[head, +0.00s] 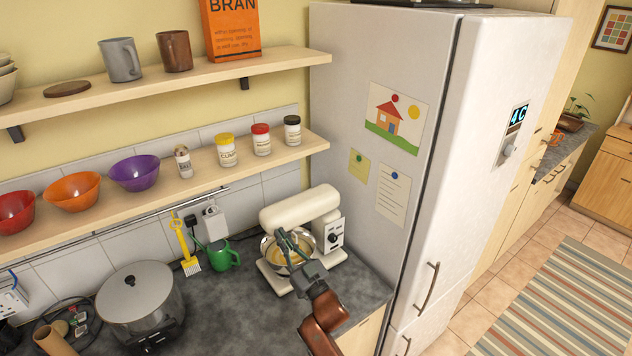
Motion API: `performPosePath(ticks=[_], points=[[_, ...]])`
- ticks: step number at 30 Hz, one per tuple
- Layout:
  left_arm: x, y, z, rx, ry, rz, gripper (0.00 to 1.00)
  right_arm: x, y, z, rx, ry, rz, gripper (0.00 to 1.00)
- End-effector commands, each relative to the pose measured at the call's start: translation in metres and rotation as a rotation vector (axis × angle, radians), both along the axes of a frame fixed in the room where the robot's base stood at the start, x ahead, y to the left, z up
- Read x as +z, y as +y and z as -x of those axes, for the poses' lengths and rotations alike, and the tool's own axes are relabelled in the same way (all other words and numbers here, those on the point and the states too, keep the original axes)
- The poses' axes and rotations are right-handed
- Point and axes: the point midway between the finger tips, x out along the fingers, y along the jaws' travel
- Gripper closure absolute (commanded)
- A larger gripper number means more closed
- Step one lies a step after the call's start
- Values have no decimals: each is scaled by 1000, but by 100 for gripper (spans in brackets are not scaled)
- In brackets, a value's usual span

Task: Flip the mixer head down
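A cream stand mixer (334,236) stands on the dark counter next to the fridge. Its head (300,208) is level over a steel bowl (268,247) with yellowish contents. My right gripper (288,241) is in front of the mixer, over the near side of the bowl and below the head. Its fingers overlap the bowl in the picture; I cannot tell if they touch it or the mixer, or how far apart the fingertips are. My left gripper is not in view.
A green mug (222,256) and a yellow brush (187,250) are left of the mixer. A large lidded pot (140,298) stands further left. The tall fridge (370,60) closes off the right side. A shelf (225,172) with jars and bowls runs above the counter.

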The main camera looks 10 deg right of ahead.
Motion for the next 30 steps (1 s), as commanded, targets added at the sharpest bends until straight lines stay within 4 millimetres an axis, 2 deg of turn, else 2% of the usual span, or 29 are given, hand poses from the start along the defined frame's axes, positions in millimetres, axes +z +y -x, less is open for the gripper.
performPosePath(ticks=[1, 2, 5, 11, 15, 21, 25, 30], points=[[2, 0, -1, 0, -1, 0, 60, -14, -2, -3, -8, 28, 8, 100], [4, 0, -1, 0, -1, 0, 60, -11, -3, -2, -8, 28, 8, 100], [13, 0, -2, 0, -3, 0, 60, 1, -2, -2, -7, 25, 7, 100], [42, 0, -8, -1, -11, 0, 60, 42, 1, 1, 0, 5, 3, 100], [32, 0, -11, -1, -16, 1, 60, 25, -14, 27, 0, 4, 4, 100], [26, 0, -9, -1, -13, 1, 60, 14, -32, 61, 1, 1, 1, 100], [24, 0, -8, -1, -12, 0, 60, 9, -40, 76, 1, -1, 1, 100], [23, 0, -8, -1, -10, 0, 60, 8, -44, 84, 1, -2, -1, 100]])
